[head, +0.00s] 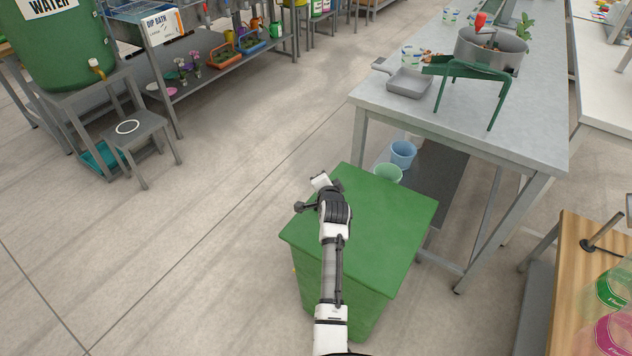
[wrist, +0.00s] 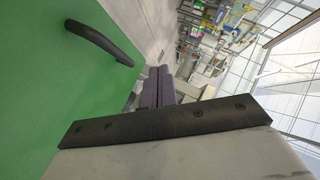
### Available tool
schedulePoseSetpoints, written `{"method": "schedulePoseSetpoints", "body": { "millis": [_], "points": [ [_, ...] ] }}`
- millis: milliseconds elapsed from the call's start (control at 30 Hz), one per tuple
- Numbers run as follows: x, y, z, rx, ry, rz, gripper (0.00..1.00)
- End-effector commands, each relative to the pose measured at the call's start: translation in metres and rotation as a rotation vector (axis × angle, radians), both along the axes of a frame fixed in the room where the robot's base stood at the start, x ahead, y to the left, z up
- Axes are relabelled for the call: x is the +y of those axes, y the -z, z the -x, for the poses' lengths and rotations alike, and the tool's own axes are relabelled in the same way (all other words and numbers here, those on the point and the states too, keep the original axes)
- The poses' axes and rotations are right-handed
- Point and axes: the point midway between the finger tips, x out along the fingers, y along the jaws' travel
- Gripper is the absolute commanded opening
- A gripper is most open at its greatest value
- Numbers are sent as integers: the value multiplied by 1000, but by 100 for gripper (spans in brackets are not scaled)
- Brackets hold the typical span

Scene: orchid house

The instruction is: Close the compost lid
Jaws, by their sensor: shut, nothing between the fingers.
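The green compost bin (head: 345,290) stands on the floor in the lower middle of the head view. Its green lid (head: 392,222) lies over the top and looks flat; whether a narrow gap remains under its edge cannot be told. My gripper (head: 321,182) is over the left far part of the lid, with my arm crossing the lid's front edge. In the wrist view, the fingers (wrist: 158,86) are together and empty. The lid's green surface (wrist: 45,90) fills the left side there, with a black bar handle (wrist: 100,42) beside the fingers, apart from them.
A grey metal table (head: 470,135) with a green stand (head: 468,72), a dustpan (head: 405,88) and a pot stands just behind the bin. Pots (head: 403,154) sit on its lower shelf. A wooden bench (head: 575,270) is at right. The floor at left is clear up to a stool (head: 140,130).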

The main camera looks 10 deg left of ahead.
Motion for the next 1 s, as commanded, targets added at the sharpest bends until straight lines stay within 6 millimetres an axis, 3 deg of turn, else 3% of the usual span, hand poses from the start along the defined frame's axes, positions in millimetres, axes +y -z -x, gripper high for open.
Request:
{"method": "schedulePoseSetpoints", "body": {
  "millis": [400,833,933,1000],
  "points": [
    [7,-43,54,2,-2,1,0],
    [13,-61,66,-15,-10,4,0],
    [32,-89,67,-100,-52,18,0],
    [53,-123,70,-207,-97,37,0]
  ]
}}
